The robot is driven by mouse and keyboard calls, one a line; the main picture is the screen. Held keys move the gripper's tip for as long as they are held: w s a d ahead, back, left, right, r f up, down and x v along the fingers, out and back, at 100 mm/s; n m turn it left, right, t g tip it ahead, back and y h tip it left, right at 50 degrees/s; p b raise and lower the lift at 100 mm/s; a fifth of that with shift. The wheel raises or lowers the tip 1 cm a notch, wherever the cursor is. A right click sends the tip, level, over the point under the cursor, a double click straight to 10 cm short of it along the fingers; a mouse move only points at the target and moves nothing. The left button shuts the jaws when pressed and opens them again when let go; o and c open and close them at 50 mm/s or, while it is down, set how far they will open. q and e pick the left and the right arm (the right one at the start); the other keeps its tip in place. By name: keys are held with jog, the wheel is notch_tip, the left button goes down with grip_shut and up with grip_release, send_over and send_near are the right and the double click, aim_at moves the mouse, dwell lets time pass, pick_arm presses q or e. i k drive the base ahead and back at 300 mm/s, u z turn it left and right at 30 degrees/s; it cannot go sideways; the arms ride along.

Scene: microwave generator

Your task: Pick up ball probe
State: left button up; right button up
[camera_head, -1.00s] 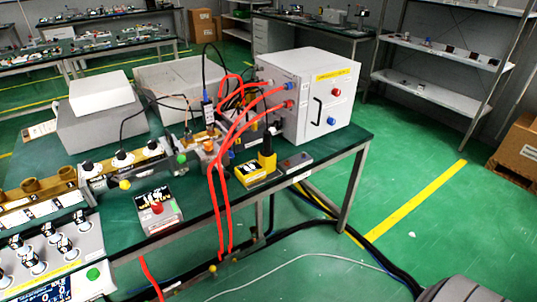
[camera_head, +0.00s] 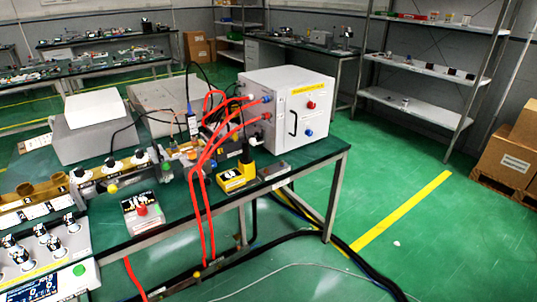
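I cannot pick out a ball probe for certain. A yellow block with a black upright piece (camera_head: 237,177) stands near the front edge of the green-topped bench (camera_head: 180,215). A small dark flat box (camera_head: 272,170) lies to its right. A blue-and-black upright piece with a cable (camera_head: 192,122) stands farther back among the bench apparatus. Neither of my grippers shows in this view.
A white cabinet (camera_head: 290,108) with red hoses (camera_head: 203,175) stands at the bench's right end. A small box with a red button (camera_head: 143,212) and a control panel (camera_head: 45,255) are at front left. Cables (camera_head: 300,210) cross the floor.

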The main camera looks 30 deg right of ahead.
aim_at(246, 159)
jog(key=z, duration=0.1)
jog(key=i, duration=0.95)
jog(key=u, duration=0.45)
